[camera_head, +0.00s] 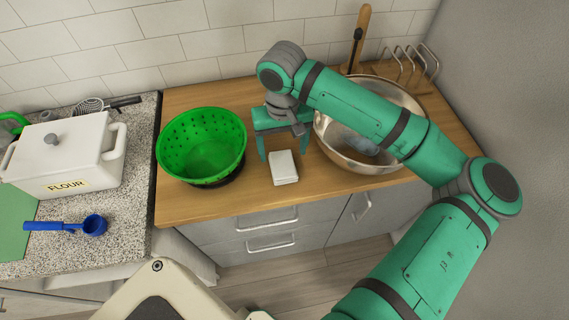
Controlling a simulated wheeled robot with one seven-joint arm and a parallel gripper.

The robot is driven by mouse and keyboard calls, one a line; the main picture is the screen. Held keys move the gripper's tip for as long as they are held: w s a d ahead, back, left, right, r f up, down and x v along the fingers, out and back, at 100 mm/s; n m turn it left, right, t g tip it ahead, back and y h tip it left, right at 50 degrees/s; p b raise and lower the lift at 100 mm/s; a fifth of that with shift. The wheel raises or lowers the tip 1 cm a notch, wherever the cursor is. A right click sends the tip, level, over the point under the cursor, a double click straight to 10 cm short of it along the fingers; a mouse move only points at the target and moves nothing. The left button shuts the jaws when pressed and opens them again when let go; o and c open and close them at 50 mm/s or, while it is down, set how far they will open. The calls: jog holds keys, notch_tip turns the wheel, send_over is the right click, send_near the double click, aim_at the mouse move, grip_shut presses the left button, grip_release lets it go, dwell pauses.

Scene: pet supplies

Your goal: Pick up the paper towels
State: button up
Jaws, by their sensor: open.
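A small white flat-topped block (284,168) lies on the wooden counter, between the green basket and the metal bowl. It looks like a stack of paper towels, though no label or detail shows. My gripper (282,154) is open, pointing down just behind the white block in the picture, its fingers spread to either side. I cannot tell whether the fingers touch the block or how high they are above the counter. The block's near part is in plain view.
A green perforated basket (203,143) stands close on the left. A large metal bowl (345,151) stands close on the right, partly behind my arm. A wire rack (414,58) is at the back right. A white flour container (60,155) and blue scoop (66,226) sit on the speckled counter (125,190).

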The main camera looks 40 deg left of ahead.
aim_at(283, 164)
jog(key=shift+s+f, duration=0.15)
jog(key=shift+f, duration=0.4)
jog(key=f, duration=0.3)
jog(key=shift+s+d+f, duration=0.15)
jog(key=shift+d+f, duration=0.05)
jog(key=shift+d, duration=0.05)
jog(key=shift+f, duration=0.5)
jog(key=c, duration=1.1)
